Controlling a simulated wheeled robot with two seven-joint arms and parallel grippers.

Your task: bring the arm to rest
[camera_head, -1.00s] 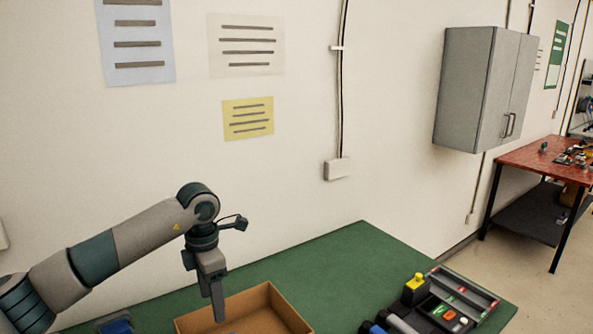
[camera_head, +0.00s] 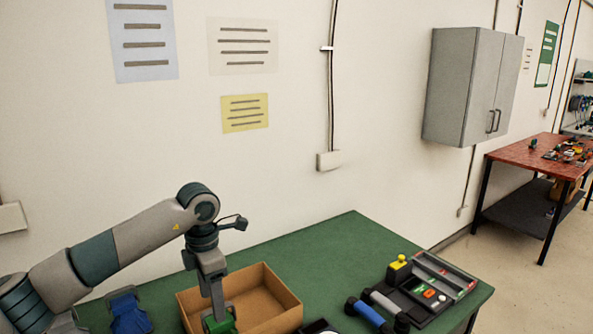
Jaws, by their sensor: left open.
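My left arm reaches in from the left, over the green-topped table (camera_head: 335,240). My left gripper (camera_head: 218,318) points down at the open cardboard box (camera_head: 275,283), its tips near the bottom edge of the picture. The jaws are open. A green thing (camera_head: 222,325) shows at the fingertips; I cannot tell if it touches them or lies below. The near part of the box is cut off by the picture's edge. My right gripper is not in view.
A blue thing (camera_head: 128,312) lies on the table left of the box. Right of it are a blue-gripped bar (camera_head: 368,313) and a dark panel with coloured buttons (camera_head: 420,292). A grey cabinet (camera_head: 470,85) hangs on the wall; a red-topped table (camera_head: 530,155) stands beyond.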

